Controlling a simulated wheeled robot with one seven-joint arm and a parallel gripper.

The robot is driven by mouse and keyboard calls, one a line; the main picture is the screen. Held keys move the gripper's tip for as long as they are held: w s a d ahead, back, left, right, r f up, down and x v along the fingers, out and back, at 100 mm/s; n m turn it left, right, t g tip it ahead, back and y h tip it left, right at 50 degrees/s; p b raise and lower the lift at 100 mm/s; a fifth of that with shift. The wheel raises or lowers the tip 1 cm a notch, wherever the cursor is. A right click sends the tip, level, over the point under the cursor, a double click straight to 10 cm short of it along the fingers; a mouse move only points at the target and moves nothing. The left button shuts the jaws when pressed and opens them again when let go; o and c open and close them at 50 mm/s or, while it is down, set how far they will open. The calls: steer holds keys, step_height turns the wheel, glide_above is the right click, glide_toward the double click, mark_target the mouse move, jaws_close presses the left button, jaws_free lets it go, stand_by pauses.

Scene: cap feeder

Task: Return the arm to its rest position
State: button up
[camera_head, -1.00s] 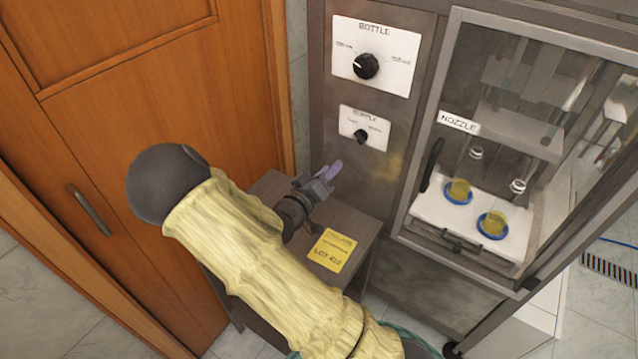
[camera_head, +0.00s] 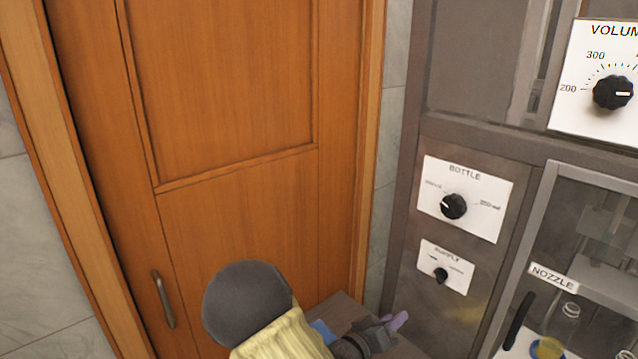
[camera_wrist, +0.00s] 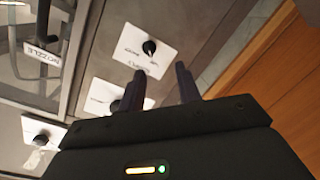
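My gripper (camera_head: 388,324) is low in the head view, in front of the grey cabinet and below and left of the SUPPLY plate (camera_head: 457,270). Only the end of my yellow-sleeved arm shows there. In the wrist view my gripper (camera_wrist: 162,86) has its two dark fingers apart with nothing between them. Past the fingertips is the SUPPLY plate (camera_wrist: 128,42), which appears upside down. The gripper touches nothing that I can see.
The BOTTLE plate (camera_head: 490,192) is above SUPPLY, with the VOLUME dial (camera_head: 613,92) at upper right. A glazed door with a NOZZLE label (camera_head: 553,277) is at right. A small dark table (camera_head: 343,306) is beneath my gripper. A wooden door (camera_head: 240,215) stands behind my arm.

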steer(key=s+a+f+g+y+p, duration=0.1)
steer(key=s+a+g+y, duration=0.35)
steer(key=y, duration=0.65)
steer(key=s+r+n+g+y+p, duration=0.1)
steer(key=s+r+g, duration=0.2)
steer(key=s, duration=0.9)
step_height(320, 180, up, 3)
steer(key=shift+d+f+y, duration=0.15)
steer(key=shift+d+y, duration=0.2)
steer(key=shift+y, duration=0.05)
steer(key=shift+g, duration=0.25)
